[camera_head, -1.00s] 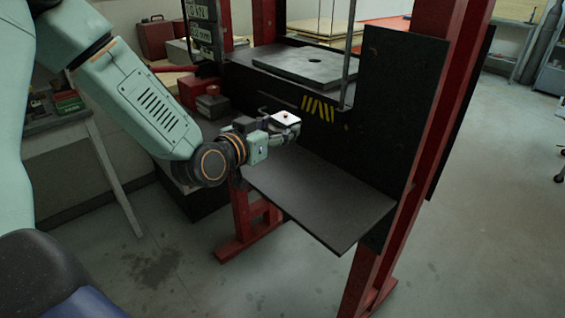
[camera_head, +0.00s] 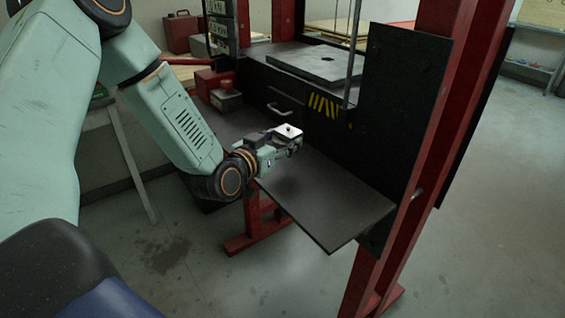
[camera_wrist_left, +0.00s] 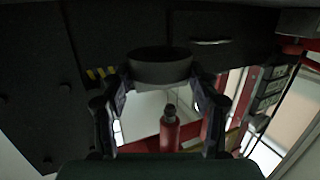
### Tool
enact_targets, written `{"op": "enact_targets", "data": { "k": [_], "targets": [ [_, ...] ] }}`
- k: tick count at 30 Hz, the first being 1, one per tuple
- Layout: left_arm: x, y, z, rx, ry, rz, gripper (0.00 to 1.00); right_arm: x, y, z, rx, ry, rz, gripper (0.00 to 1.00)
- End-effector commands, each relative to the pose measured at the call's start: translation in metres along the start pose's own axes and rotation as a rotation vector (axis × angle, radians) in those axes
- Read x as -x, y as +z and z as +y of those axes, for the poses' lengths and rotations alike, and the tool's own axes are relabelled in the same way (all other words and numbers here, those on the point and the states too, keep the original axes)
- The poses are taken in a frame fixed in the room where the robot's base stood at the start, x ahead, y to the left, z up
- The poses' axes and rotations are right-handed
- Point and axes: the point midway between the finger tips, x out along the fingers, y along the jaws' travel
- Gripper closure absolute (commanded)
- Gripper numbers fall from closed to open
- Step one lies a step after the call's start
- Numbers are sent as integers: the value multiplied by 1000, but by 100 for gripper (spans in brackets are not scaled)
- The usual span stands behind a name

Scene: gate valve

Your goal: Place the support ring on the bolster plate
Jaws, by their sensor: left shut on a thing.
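The bolster plate (camera_head: 325,66) is a flat grey slab with a round hole, lying on the press bed in the head view. My left gripper (camera_head: 296,143) is in front of the press, lower than the plate and nearer to me, above the lower shelf. In the left wrist view my left gripper (camera_wrist_left: 160,82) is shut on the support ring (camera_wrist_left: 160,68), a short dark grey ring held between the two fingertips. The ring is apart from the plate. In the head view I cannot make out the ring at the gripper. My right gripper is not in view.
A dark lower shelf (camera_head: 330,215) juts out from the press. A black side panel (camera_head: 402,110) and a red upright (camera_head: 440,130) stand to its right. A drawer handle (camera_head: 280,109) and yellow stripes (camera_head: 325,105) mark the front face. Thin vertical rods rise beside the plate.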

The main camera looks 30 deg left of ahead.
Motion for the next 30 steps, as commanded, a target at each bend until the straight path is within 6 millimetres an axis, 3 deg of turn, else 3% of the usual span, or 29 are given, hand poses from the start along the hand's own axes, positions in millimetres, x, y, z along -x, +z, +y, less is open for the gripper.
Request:
{"op": "enact_targets", "data": {
  "k": [14,28,29,30],
  "targets": [
    [-9,52,2,-2,0,4,100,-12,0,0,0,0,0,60],
    [-11,58,4,-2,0,7,100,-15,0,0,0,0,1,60],
    [-10,60,4,-1,1,2,39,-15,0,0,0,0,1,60],
    [-10,59,4,-1,0,2,35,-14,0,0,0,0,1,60]
  ]
}}
